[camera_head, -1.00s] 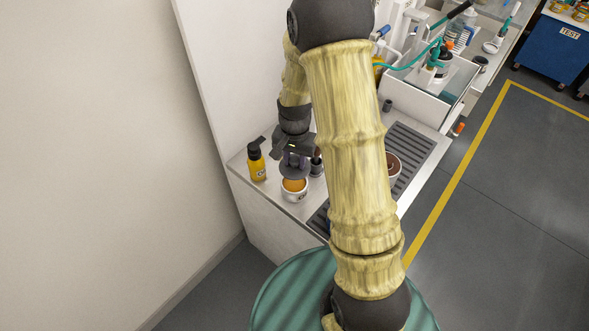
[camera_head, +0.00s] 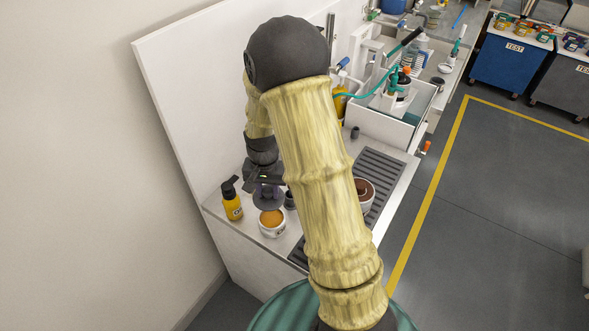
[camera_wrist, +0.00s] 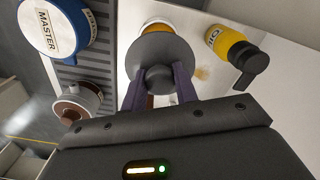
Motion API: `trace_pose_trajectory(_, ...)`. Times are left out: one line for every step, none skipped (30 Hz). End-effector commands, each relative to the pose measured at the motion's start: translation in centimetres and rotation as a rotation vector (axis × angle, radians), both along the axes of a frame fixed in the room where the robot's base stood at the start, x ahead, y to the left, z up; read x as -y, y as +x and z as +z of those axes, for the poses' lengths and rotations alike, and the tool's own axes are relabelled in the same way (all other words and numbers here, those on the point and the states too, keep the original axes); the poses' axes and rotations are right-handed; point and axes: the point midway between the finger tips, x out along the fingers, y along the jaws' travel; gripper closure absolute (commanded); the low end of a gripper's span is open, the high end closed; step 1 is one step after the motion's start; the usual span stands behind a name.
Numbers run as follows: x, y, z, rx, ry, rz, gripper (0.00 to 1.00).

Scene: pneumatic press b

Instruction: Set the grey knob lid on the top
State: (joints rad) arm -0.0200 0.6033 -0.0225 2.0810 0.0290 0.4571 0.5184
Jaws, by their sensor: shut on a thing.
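My gripper (camera_wrist: 160,88) is shut on the dark knob of the grey knob lid (camera_wrist: 165,49), its purple fingers on either side of the knob. The grey lid (camera_head: 268,203) also shows in the head view, held above and slightly behind a white pot with orange contents (camera_head: 272,224). In the wrist view the lid covers much of the orange-filled pot (camera_wrist: 158,25). The lid looks apart from the pot in the head view, though the exact gap is hard to tell. My arm hides part of the bench.
A yellow pump bottle (camera_head: 232,206) stands left of the pot. A small dark item (camera_head: 290,200) stands close to its right. A brown-topped white container (camera_head: 366,195) and a grey slatted mat (camera_head: 384,167) lie right. A blue-rimmed container marked MASTER (camera_wrist: 56,29) shows in the wrist view.

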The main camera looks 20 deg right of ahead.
Motion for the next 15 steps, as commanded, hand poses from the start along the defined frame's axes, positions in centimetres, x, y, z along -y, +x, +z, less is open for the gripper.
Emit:
trace_pose_trajectory(0.01,0.11,0.74,-0.003,0.001,0.023,0.94)
trace_pose_trajectory(0.01,0.21,0.81,-0.004,0.000,0.042,0.94)
trace_pose_trajectory(0.00,0.34,0.92,-0.004,0.000,0.071,0.94)
trace_pose_trajectory(0.01,0.42,0.96,-0.005,0.001,0.095,0.94)
trace_pose_trajectory(0.01,0.52,1.01,-0.005,0.001,0.119,0.94)
trace_pose_trajectory(0.01,0.61,1.01,-0.006,0.001,0.154,0.94)
trace_pose_trajectory(0.02,0.72,1.03,-0.005,0.001,0.180,0.94)
trace_pose_trajectory(0.02,0.78,0.99,-0.006,0.001,0.206,0.94)
trace_pose_trajectory(0.02,0.89,0.94,-0.005,0.002,0.241,0.94)
trace_pose_trajectory(0.02,0.93,0.92,-0.006,0.002,0.267,0.94)
trace_pose_trajectory(0.03,0.96,0.85,-0.006,0.001,0.293,0.94)
trace_pose_trajectory(0.04,0.98,0.81,-0.006,0.001,0.328,0.94)
trace_pose_trajectory(0.05,0.99,0.75,-0.006,0.002,0.354,0.94)
trace_pose_trajectory(0.05,0.99,0.69,-0.006,0.002,0.380,0.94)
trace_pose_trajectory(0.06,0.99,0.61,-0.005,0.001,0.412,0.94)
